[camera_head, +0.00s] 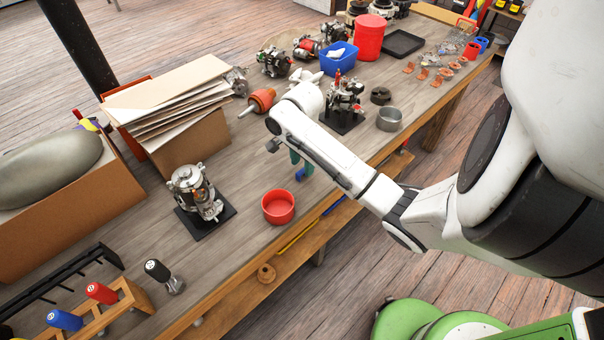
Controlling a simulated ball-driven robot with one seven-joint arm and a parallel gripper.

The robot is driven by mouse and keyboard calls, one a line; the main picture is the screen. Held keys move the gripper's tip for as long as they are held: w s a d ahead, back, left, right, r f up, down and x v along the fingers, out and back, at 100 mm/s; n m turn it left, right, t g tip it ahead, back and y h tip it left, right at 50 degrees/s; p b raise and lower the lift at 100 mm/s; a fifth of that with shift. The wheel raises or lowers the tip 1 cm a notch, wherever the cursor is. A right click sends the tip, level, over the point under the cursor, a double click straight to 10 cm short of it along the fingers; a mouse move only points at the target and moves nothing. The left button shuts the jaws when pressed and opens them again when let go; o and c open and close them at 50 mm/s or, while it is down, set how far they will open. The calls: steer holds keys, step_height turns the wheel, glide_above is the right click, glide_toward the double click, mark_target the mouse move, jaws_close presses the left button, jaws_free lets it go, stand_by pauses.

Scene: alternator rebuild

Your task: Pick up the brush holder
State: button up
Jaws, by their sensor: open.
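My white arm reaches in from the right over the middle of the workbench (240,235). My gripper (302,170) points down close above the bench top, partly hidden by my own wrist; its green and blue finger parts show, and it is open. Nothing shows between the fingers. I cannot pick out the brush holder for sure. Several small orange-brown parts (423,73) lie in a row at the far right of the bench, well apart from my gripper, too small to name.
A red bowl (278,207) and an alternator on a black plate (196,198) stand left of my gripper. Another unit on a stand (345,103) and a grey ring (390,119) are close on the right. A cardboard box (190,145) stands behind left.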

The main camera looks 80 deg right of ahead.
steer(key=shift+f, duration=1.3)
steer(key=shift+c, duration=0.3)
jaws_close()
